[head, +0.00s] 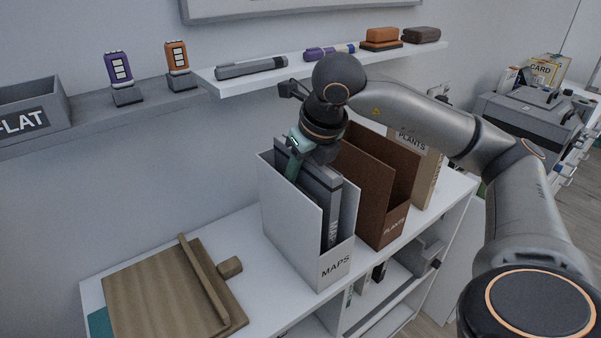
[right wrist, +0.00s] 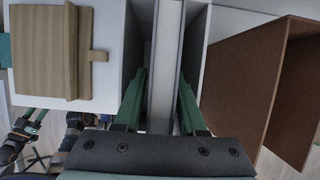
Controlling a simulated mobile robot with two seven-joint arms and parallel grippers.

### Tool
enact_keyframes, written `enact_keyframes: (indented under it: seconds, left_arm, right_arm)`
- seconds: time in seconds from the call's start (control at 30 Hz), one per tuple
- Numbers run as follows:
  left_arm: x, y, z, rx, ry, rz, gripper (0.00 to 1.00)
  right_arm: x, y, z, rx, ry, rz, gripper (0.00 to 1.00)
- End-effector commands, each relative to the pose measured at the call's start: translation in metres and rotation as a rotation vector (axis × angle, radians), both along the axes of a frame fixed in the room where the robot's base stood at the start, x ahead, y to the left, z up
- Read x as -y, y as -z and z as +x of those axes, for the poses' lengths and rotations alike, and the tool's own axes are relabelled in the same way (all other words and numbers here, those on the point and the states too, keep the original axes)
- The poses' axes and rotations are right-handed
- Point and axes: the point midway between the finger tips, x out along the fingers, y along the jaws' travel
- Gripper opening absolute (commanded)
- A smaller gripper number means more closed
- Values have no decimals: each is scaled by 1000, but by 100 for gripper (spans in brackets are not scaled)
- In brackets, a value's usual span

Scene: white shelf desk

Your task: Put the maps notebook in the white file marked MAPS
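The white file marked MAPS (head: 305,228) stands upright on the white shelf desk, its label facing front. The grey maps notebook (head: 322,190) stands upright inside it, spine forward, its top showing above the file's low front. My right gripper (head: 292,170) reaches down into the file from above. In the right wrist view its green fingers (right wrist: 161,98) lie on either side of the notebook (right wrist: 167,70), with a narrow gap seen at the left finger. The fingertips' contact and the notebook's lower edge are hidden.
A brown file marked PLANTS (head: 382,200) stands close on the right of the white file, with another PLANTS item (head: 418,165) beyond. A wooden board (head: 165,290) lies left on the desk. A white wall shelf (head: 290,72) with several items hangs behind.

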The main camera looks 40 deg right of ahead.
Motion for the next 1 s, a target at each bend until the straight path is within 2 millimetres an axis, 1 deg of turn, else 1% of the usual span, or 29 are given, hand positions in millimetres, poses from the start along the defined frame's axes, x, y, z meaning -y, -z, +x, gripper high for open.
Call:
enact_keyframes:
  seconds: [0.03, 0.07, 0.17, 0.4, 0.5, 0.6, 0.77, 1.0]
  left_arm:
    - [0, -4, -1, -3, 0, 1, 50]
    - [0, -3, -2, -3, 0, 0, 50]
    - [-1, -4, -3, -2, -2, 0, 50]
    - [-6, -8, -6, -9, -10, 9, 50]
    - [-8, -10, -5, -4, -14, 11, 50]
    - [-10, -15, -4, 6, -19, 12, 50]
    - [-15, -15, -4, 7, -27, 18, 50]
    - [-16, -12, -5, 1, -31, 20, 50]
  right_arm:
    - [0, -6, 0, 1, 0, 0, 40]
    - [0, -8, -1, 2, 0, 1, 40]
    - [-1, -24, -7, 5, 0, 0, 40]
    - [-4, -75, -27, 6, -1, 2, 40]
    - [-4, -91, -35, 5, -2, 1, 40]
    - [-5, -104, -40, 3, -1, 2, 40]
    - [-5, -113, -45, 2, 0, 1, 40]
    - [-5, -113, -46, 0, 0, 1, 40]
